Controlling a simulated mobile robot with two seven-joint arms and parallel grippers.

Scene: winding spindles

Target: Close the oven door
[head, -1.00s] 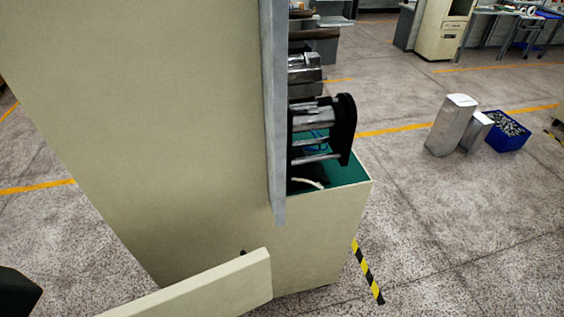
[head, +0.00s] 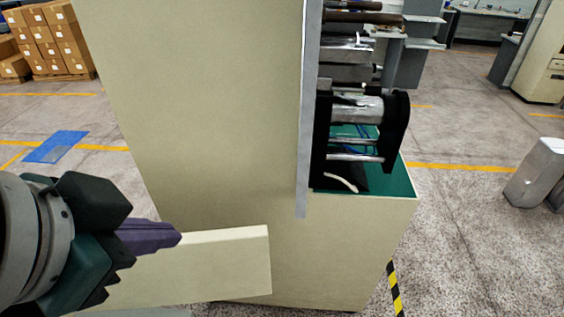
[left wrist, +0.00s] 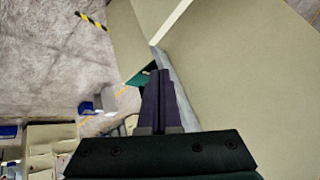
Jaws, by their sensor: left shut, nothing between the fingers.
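The cream door panel (head: 225,265) stands open at the lower front of a tall cream machine cabinet (head: 210,110), swung out toward the left. My left gripper (head: 178,238) comes in from the left in the head view, its purple fingers shut and empty. The fingertips overlap the panel's upper left part there; whether they touch it I cannot tell. In the left wrist view the shut fingers (left wrist: 160,75) point toward cream panels and a pale edge. The panel's left end is hidden behind my arm. My right gripper is out of view.
Rollers and a black bracket (head: 395,130) stick out from the cabinet's right side above a green-topped base (head: 400,185). A blue mat (head: 55,147) and stacked cartons (head: 60,45) are at the back left. A pale metal block (head: 535,170) stands at right. Floor between is clear.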

